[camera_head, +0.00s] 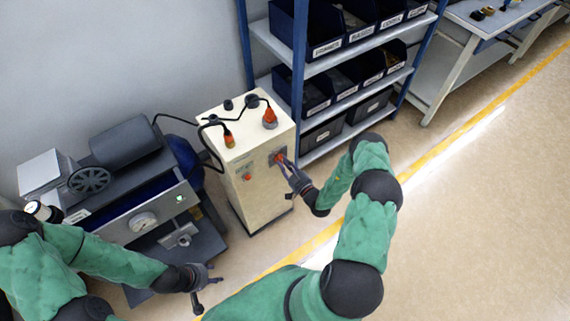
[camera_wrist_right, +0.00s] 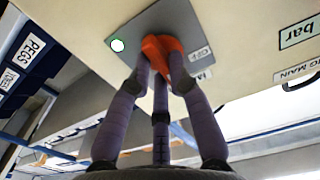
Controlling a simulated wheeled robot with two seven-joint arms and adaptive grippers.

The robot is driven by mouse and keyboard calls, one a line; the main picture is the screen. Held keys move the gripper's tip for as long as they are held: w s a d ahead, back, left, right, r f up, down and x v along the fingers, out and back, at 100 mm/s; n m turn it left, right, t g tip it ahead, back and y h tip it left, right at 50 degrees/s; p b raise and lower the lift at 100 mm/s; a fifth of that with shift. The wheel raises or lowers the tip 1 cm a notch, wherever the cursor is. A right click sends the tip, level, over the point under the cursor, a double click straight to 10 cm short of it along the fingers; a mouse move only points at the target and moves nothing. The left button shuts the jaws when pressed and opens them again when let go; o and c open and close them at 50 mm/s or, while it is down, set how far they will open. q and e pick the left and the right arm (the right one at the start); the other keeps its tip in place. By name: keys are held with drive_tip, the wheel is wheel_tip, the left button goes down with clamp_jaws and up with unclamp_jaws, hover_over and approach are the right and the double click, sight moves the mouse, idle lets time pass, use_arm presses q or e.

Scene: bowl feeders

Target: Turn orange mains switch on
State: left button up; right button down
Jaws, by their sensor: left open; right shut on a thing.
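The orange mains switch (camera_wrist_right: 163,48) sits on a grey plate (camera_wrist_right: 196,32) on the front of the cream cabinet (camera_head: 254,182). My right gripper (camera_wrist_right: 160,72) is shut on the orange switch, its fingers around the knob. An OFF label shows beside the knob, and a white round lamp with a green rim (camera_wrist_right: 117,45) is on the plate. In the head view my right gripper (camera_head: 284,163) reaches the upper right of the cabinet front and covers part of the switch. My left gripper (camera_head: 206,279) is open and empty, low in front of the machine.
A machine with a dial gauge and green light (camera_head: 179,198) stands left of the cabinet. Blue shelving with dark bins (camera_head: 333,80) stands close to the right. The floor ahead is clear.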

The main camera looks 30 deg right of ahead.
drive_tip(key=shift+f, duration=0.1)
drive_tip(key=c, duration=1.1)
unclamp_jaws()
drive_tip(key=shift+c, duration=0.2)
drive_tip(key=s, duration=1.2)
drive_tip(key=shift+d, duration=0.45)
